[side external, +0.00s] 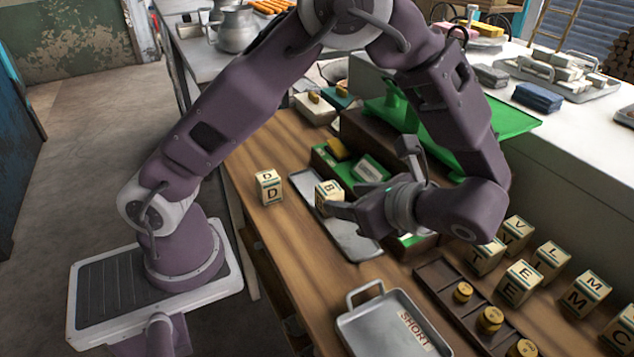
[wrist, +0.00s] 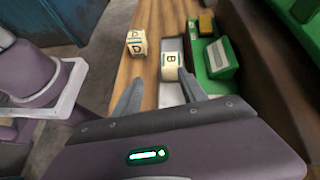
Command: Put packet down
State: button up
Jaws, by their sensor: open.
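The packet marked B (side external: 327,190) stands on a grey metal tray (side external: 358,239) in the side external view. It also shows in the wrist view (wrist: 171,62), upright at the tray's far part. My gripper (side external: 340,207) is beside the packet, with its fingers spread. In the wrist view the two fingers of my gripper (wrist: 158,88) are apart, with packet B a little beyond the gap between their tips. I cannot tell whether a finger touches it. Packet D (side external: 268,188) stands on the wooden table left of the tray; it also shows in the wrist view (wrist: 137,43).
A green-lined box (side external: 335,160) is right behind the tray. A tray labelled SHORT (side external: 392,325) lies at the front, beside a dark rack of brass weights (side external: 463,292). Several lettered packets (side external: 520,282) stand at the right. A green scale (side external: 505,120) is behind my arm.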

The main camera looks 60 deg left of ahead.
jog(key=s+r+n+t+h, duration=0.6)
jog(key=s+r+n+h, duration=0.5)
jog(key=n, duration=0.4)
jog(key=shift+s+r+n+t+h, duration=0.3)
jog(key=shift+s+r+t, duration=0.15)
jog(key=shift+s, duration=0.55)
